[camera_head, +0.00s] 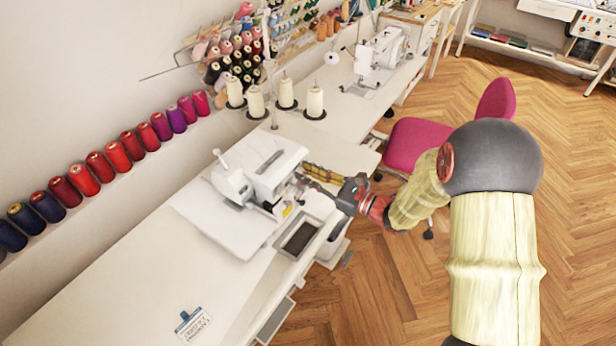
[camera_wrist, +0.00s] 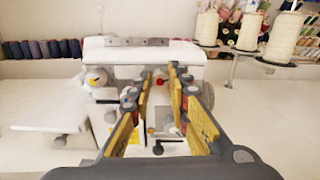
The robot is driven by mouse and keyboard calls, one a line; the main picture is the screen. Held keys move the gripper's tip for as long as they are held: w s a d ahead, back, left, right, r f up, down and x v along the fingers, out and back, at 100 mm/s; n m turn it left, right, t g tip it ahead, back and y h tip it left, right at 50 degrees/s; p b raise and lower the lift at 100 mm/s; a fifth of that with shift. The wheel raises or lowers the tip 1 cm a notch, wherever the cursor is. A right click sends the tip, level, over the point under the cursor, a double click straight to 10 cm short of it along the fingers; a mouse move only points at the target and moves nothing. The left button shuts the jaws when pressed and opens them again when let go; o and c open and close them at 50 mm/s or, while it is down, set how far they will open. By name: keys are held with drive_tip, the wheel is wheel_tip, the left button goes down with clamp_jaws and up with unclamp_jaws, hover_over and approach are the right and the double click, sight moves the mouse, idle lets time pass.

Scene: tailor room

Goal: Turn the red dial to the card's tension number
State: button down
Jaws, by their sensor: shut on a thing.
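The white sewing machine (camera_head: 262,180) stands on the long white table, and my gripper (camera_head: 308,174) reaches its front from the right. In the wrist view the yellow-padded fingers of my gripper (camera_wrist: 161,80) close in on the machine's front. The small red dial (camera_wrist: 159,81) shows between the fingertips, and they are shut on it. Its numbers and pointer are too small to read. In the head view my fingers hide the dial. The card (camera_head: 193,324), white with a dark clip, lies on the table at the lower left. Its writing is too small to read.
Several thread spools (camera_head: 104,167) line a ledge along the wall. Cream thread cones (camera_head: 256,102) stand behind the machine. A dark tray (camera_head: 298,238) sits at the table's front edge. A pink chair (camera_head: 416,145) stands beyond my arm.

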drive_tip(key=shift+f+n+b, duration=0.1)
drive_tip(key=shift+n+b, duration=0.45)
drive_tip(key=shift+n, duration=0.55)
drive_tip(key=c, duration=2)
unclamp_jaws()
drive_tip(key=shift+o, duration=0.2)
drive_tip(key=v, duration=1.2)
